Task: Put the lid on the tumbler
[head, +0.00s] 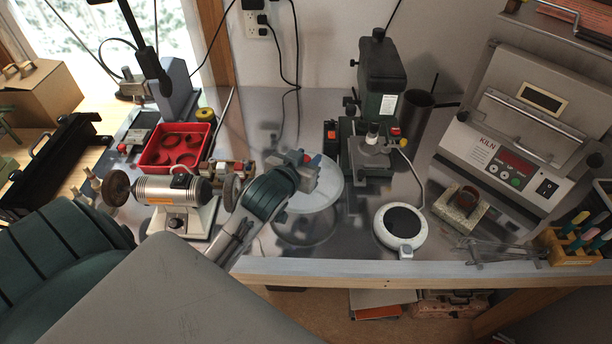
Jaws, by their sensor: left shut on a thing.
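My left gripper (306,164) is shut on a pale, see-through round disc (318,197), which looks like the lid. The disc is held near the middle of the metal bench, and the gripper hides its far left part. A faint ring shows just below it; I cannot tell whether that is a reflection or a clear object. A round white appliance with a dark round top (401,222) stands to the right, apart from the disc. It may be the tumbler, but I cannot tell for sure. My right gripper is not in view.
A drill press (382,75) stands behind the disc, with a dark cylinder (413,115) beside it. A polishing motor (174,190) and a red tray (160,163) are at left. A kiln (519,130) is at right. Bare bench lies between disc and appliance.

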